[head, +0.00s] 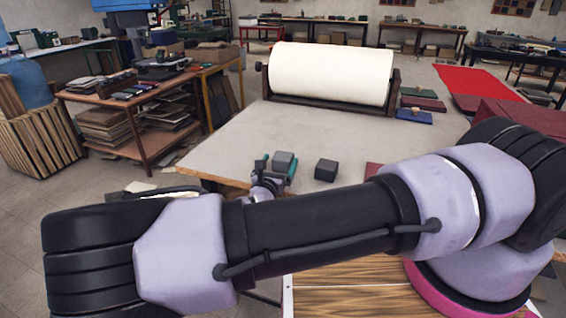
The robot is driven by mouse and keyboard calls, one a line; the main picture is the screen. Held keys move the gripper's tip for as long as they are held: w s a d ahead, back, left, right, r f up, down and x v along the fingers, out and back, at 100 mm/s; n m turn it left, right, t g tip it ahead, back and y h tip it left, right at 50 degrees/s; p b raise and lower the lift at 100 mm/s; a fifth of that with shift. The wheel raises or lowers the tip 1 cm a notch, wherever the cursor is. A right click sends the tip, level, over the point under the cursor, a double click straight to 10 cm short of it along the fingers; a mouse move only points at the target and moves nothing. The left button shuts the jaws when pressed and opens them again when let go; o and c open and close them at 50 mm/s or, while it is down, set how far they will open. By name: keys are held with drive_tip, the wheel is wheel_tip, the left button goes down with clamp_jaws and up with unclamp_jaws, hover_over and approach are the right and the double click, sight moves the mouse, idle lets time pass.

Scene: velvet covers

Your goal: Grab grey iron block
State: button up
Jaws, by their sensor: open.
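A grey block (284,158) with a lighter top sits on the pale worktable (225,148), near its front edge. A darker grey block (326,170) stands a short way to its right. My gripper (279,165) is open, with green-tipped fingers showing just beyond my arm. The lighter block appears between or just beyond the fingers; I cannot tell whether they touch it. My arm crosses the front of the view and hides part of the gripper and the near table edge.
A large cream roll (330,74) on a dark stand fills the table's back. Dark red and blue covers (420,104) lie at the right. A wooden shelf unit (140,115) stands to the left. The table's middle is clear.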

sight(283, 156)
drive_tip(key=shift+x, duration=1.9)
drive_tip(key=shift+d, duration=0.1)
drive_tip(key=shift+r, duration=0.1)
clamp_jaws()
